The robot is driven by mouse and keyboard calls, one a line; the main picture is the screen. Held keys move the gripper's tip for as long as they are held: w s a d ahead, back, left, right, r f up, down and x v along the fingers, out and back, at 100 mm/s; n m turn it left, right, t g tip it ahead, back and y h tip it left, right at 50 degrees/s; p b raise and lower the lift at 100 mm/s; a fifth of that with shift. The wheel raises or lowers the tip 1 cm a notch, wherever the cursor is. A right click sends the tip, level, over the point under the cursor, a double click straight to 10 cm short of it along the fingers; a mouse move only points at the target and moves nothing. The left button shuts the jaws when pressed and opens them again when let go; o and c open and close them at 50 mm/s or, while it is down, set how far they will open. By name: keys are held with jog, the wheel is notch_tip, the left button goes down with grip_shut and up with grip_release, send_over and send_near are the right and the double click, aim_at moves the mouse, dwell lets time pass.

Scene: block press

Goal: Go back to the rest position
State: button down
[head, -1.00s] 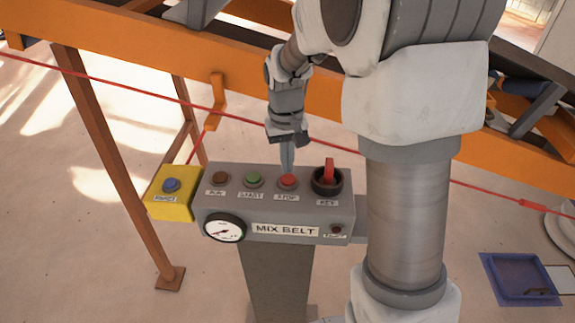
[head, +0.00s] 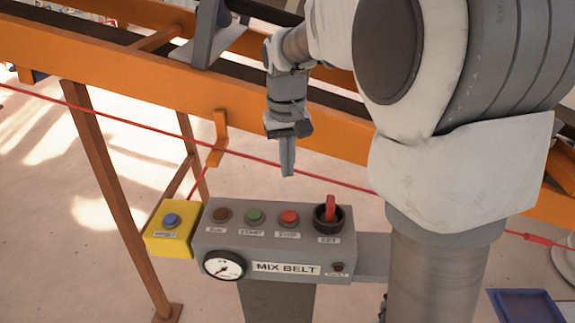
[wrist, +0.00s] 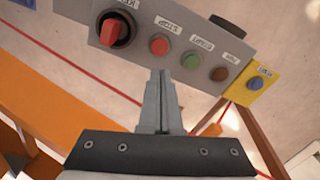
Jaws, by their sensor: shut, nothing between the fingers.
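My gripper (head: 288,172) is shut and empty. In the head view it points down and hangs above and behind the red STOP button (head: 289,218) of the grey MIX BELT control box (head: 215,240), apart from it. In the wrist view the closed fingertips (wrist: 160,75) show just below the red button (wrist: 159,46) in the picture. The box also carries a green START button (head: 255,216), a brown RUN button (head: 221,214) and a red key switch (head: 329,210).
A yellow box with a blue button (head: 171,220) sits at the left of the panel. A red cord (head: 130,118) runs behind it. An orange conveyor frame (head: 150,85) crosses behind my arm. A blue tray (head: 525,306) lies on the floor at lower right.

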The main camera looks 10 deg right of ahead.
jog(key=shift+s, duration=0.1)
jog(key=s+r+t, duration=0.3)
jog(key=s+t, duration=0.2)
jog(key=s, duration=1.5)
jog(key=shift+s+d+r, duration=0.15)
jog(key=shift+s+r, duration=0.05)
jog(key=shift+s, duration=0.2)
dwell(0.4)
